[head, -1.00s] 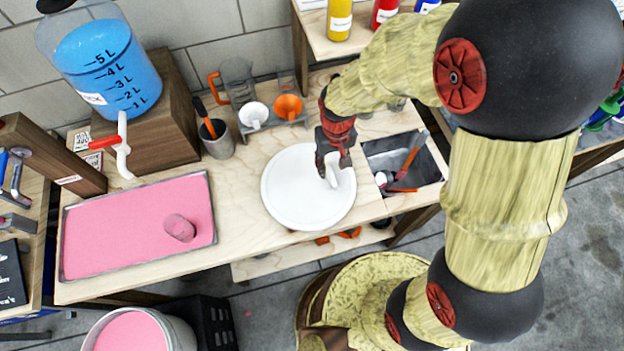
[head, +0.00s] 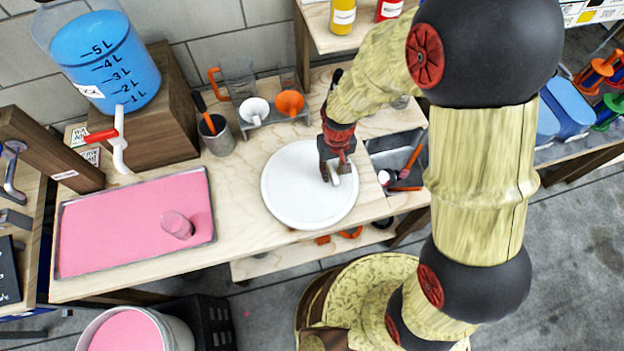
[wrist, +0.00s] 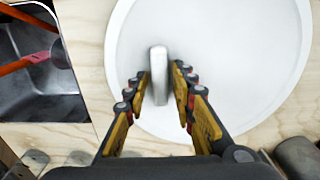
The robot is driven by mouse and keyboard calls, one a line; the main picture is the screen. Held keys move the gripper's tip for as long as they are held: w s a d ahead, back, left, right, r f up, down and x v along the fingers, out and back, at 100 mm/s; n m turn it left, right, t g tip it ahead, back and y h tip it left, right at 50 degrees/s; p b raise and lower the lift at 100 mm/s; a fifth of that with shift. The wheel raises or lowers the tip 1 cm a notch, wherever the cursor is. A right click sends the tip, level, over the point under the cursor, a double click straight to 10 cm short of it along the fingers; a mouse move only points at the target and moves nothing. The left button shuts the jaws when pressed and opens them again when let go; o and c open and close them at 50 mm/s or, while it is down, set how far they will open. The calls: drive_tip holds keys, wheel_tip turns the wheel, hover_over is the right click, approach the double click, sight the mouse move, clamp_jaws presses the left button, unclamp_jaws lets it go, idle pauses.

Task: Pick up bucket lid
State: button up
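The bucket lid (head: 291,196) is a round white disc lying flat on the wooden worktop, with a raised white handle on it. The handle (wrist: 158,72) shows in the wrist view, standing up between my fingers. My gripper (head: 334,172) is over the right part of the lid. In the wrist view my gripper (wrist: 162,88) is open, with its yellow-padded fingers on either side of the handle and a gap visible on both sides. The lid also fills the upper middle of the wrist view (wrist: 225,50).
A metal sink (head: 404,150) with orange-handled tools lies right of the lid. A pink-filled tray (head: 110,228) is on the left. Behind stand a cup (head: 217,138), funnels (head: 290,103) and a blue water container (head: 100,65). An open bucket (head: 178,330) of pink stands on the floor.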

clamp_jaws()
drive_tip(key=shift+r, duration=0.1)
idle(0.5)
